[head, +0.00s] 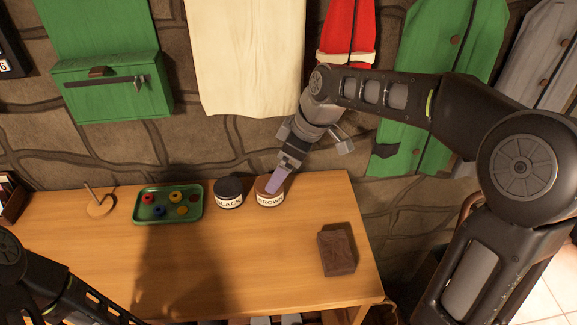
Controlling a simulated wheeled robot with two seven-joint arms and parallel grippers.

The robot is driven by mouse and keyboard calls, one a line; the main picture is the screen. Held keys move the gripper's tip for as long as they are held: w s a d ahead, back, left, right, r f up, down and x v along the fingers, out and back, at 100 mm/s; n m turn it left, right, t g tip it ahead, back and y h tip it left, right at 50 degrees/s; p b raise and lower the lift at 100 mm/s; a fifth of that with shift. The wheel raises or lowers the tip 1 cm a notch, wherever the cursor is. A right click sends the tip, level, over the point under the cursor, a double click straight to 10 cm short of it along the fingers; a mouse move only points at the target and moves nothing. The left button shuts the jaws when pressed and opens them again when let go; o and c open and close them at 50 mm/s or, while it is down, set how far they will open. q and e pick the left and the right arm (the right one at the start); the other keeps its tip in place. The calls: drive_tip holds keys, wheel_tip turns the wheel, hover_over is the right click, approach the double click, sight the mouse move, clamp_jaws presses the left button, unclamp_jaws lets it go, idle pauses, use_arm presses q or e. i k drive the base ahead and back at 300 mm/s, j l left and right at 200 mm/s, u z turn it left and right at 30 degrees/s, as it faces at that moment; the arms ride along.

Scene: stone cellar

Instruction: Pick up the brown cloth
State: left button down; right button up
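A dark brown folded block, which looks like the brown cloth (337,250), lies on the right part of the wooden table. My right gripper (279,179) is up and to the left of it, pointing down at a round tin labelled BROWN (270,199). A pale purple piece shows at its tip; I cannot tell whether it is a finger or something held. The tip overlaps the tin in the picture, and contact is unclear. The cloth is clear of the gripper. My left arm enters at the lower left, and its gripper is out of view.
A tin labelled BLACK (229,200) stands beside the BROWN one. A green tray (168,219) holds several small coloured rings. A round wooden piece with a peg (99,206) is at the left. The table (255,275) is clear in front. Garments hang on the stone wall.

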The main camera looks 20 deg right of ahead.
sight(334, 249)
drive_tip(key=k, duration=1.5)
